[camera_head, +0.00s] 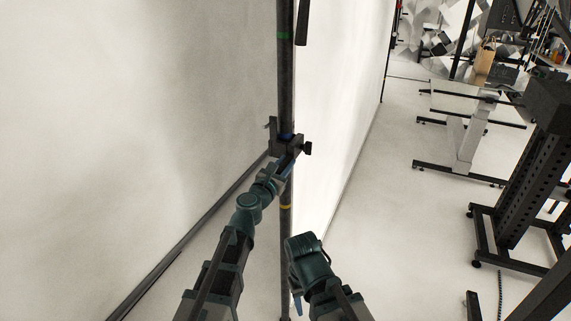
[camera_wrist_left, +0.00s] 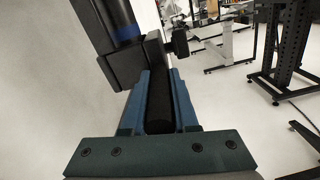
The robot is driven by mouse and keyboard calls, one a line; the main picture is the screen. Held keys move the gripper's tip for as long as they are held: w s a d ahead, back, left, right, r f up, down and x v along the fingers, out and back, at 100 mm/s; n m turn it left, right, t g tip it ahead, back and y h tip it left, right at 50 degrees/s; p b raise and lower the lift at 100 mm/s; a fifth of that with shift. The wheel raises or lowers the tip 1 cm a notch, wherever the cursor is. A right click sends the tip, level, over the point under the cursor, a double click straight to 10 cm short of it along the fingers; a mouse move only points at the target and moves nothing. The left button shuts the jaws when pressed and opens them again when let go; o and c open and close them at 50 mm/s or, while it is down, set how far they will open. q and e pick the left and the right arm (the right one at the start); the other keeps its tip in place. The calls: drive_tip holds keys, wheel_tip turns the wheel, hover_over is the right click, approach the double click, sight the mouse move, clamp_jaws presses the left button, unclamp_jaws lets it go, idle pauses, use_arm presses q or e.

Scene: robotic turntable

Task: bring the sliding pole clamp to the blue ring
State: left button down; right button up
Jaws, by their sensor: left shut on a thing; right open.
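The black sliding pole clamp (camera_head: 277,146) sits around the upright dark pole (camera_head: 286,90), with a knob on its right side. In the left wrist view the clamp (camera_wrist_left: 122,68) also shows. The blue ring (camera_wrist_left: 127,42) shows on the pole right by the clamp's upper edge; in the head view it is a faint blue band (camera_head: 286,136) there. My left gripper (camera_head: 283,166) is shut on a black part of the clamp, seen between its blue fingers (camera_wrist_left: 160,85). My right gripper (camera_head: 298,304) is open and empty, low beside the pole.
The pole carries a green ring (camera_head: 284,35) above and a yellow ring (camera_head: 286,206) below the clamp. A pale backdrop (camera_head: 130,100) stands behind. White table frames (camera_head: 465,140) and a black perforated column (camera_head: 530,170) stand right; the floor between is clear.

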use_arm(q)
drive_tip(key=shift+r, duration=0.15)
drive_tip(key=c, duration=0.7)
unclamp_jaws()
drive_tip(key=shift+s, duration=0.1)
